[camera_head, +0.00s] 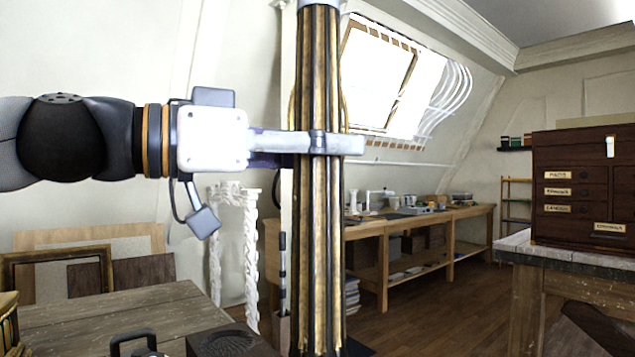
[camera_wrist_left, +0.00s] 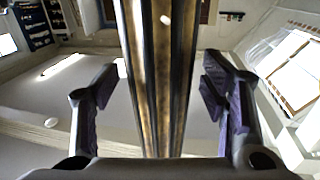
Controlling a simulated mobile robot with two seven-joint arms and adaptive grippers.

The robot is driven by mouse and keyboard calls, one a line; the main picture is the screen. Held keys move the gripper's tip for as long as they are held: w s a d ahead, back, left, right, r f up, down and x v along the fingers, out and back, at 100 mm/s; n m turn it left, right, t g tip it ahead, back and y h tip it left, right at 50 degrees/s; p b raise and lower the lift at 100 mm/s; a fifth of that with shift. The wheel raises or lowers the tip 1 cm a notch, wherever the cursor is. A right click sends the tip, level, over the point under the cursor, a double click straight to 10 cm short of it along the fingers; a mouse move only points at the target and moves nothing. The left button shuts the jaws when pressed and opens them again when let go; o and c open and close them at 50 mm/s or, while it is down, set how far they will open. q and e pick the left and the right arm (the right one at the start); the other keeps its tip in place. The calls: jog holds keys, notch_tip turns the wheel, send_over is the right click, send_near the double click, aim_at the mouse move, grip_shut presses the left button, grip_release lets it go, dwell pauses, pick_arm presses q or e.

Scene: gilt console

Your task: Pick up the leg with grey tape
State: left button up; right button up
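A tall fluted leg, dark with gold stripes (camera_head: 318,230), stands upright in the middle of the head view. A pale grey band (camera_head: 319,3) shows at its top edge; I cannot tell whether it is tape. My left gripper (camera_head: 335,144) reaches in from the left, level, with a finger crossing in front of the leg. In the left wrist view, the leg (camera_wrist_left: 160,80) runs between the two fingers of the left gripper (camera_wrist_left: 160,90). Gaps show on both sides, so the gripper looks open around it. The leg's foot is out of view. My right gripper is not in view.
A wooden table (camera_head: 110,320) at lower left bears a dark block (camera_head: 230,342). White carved legs (camera_head: 250,255) and a thin striped rod (camera_head: 282,270) stand close behind the leg. A workbench (camera_head: 400,228) lines the back; a drawer chest (camera_head: 575,225) stands at right.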

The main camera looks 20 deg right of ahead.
aim_at(298, 105)
pick_arm(q)
jog(key=c, duration=1.2)
jog(key=shift+r, duration=0.1)
jog(key=r, duration=0.4)
jog(key=shift+s+a, duration=0.2)
jog(key=s+a+r, duration=0.2)
jog(key=r, duration=0.1)
jog(key=s+a+r+p, duration=0.1)
jog(key=r, duration=0.1)
jog(key=shift+s+r, duration=0.25)
jog(key=shift+s, duration=0.15)
jog(key=s+a+r, duration=0.1)
jog(key=s, duration=0.1)
jog(key=s+a+r, duration=0.1)
jog(key=s+a, duration=0.1)
jog(key=s+a+r, duration=0.1)
jog(key=s+a, duration=0.1)
jog(key=shift+s+a+r, duration=0.25)
jog(key=shift+s, duration=0.1)
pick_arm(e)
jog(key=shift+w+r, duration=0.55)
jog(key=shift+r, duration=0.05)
